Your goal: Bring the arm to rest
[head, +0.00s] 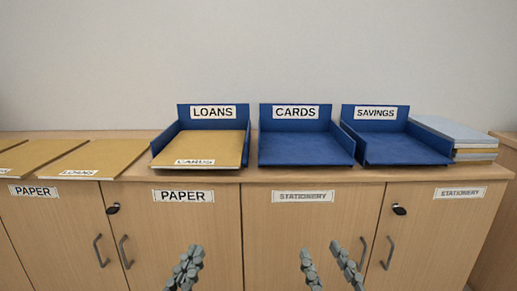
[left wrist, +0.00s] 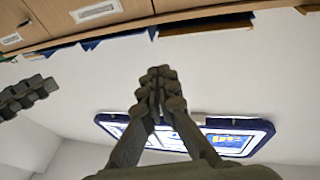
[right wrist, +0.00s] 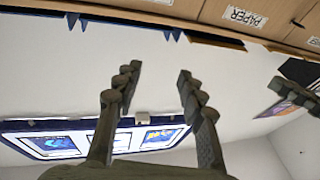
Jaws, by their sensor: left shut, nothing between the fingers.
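My left gripper (head: 190,262) is low in the head view, in front of the cabinet doors and below the counter edge. It is shut and empty, with its fingertips together in the left wrist view (left wrist: 160,78). My right gripper (head: 321,252) is at the same height, further right. Its fingers are apart with nothing between them, as the right wrist view (right wrist: 158,72) also shows. Both grippers are clear of the counter and everything on it.
On the counter stand blue trays: LOANS (head: 212,112), CARDS (head: 305,150) and SAVINGS (head: 405,150). The LOANS tray holds a tan envelope (head: 210,145) marked CARDS. The other two trays are empty. More envelopes (head: 97,157) lie left; a stack (head: 455,133) lies right.

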